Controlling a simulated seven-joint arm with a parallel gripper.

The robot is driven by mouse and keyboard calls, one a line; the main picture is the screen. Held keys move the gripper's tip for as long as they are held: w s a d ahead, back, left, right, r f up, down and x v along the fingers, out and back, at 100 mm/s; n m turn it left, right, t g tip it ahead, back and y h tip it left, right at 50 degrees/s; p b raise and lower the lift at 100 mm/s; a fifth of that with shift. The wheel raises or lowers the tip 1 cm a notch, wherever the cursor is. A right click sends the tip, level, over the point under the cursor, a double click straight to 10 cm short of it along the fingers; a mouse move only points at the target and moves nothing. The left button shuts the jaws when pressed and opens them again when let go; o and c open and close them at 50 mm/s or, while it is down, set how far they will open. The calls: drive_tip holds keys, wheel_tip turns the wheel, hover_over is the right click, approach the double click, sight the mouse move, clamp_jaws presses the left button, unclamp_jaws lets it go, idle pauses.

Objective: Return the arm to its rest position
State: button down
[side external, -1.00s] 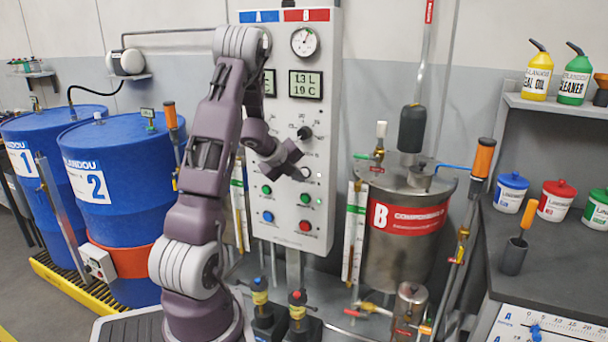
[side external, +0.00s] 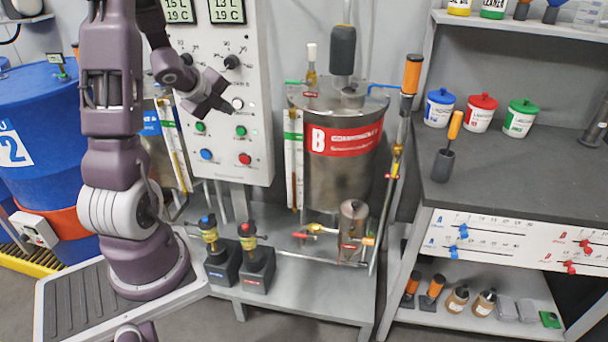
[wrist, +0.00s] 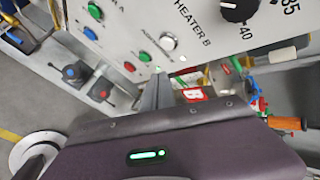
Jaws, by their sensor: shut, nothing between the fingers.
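My arm stands upright on its base at the left of the side view. My gripper (side external: 226,108) hangs in front of the white control panel (side external: 246,35), close to a white button (side external: 237,104) and below a black knob (side external: 232,62). It is shut and holds nothing. Whether it touches the panel cannot be told from the side view. In the wrist view, its grey fingers (wrist: 157,92) point towards the panel (wrist: 140,22), below the white push button (wrist: 168,42).
A steel tank (side external: 345,165) labelled B stands right of the panel. Two small valve pumps are on the low platform (side external: 300,291) below. A blue drum (side external: 30,130) is left of my arm. A grey bench (side external: 520,175) with lidded tubs is at the right.

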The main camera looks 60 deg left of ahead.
drive_tip(key=d+r+n, duration=0.5)
drive_tip(key=d+r, duration=0.1)
drive_tip(key=d, duration=0.3)
drive_tip(key=d+r+n, duration=0.5)
drive_tip(key=d+r, duration=0.1)
drive_tip(key=d, duration=0.4)
drive_tip(key=s+d+f+n+g+h, duration=0.1)
drive_tip(key=s+d+n+h, duration=0.1)
drive_tip(key=s+d, duration=0.4)
drive_tip(key=s+d+f+n+g+h, duration=0.1)
drive_tip(key=s+d+n+h, duration=0.2)
drive_tip(key=s+d, duration=0.4)
drive_tip(key=d, duration=0.7)
drive_tip(key=shift+s+n+h, duration=0.15)
drive_tip(key=shift+n+h, duration=0.15)
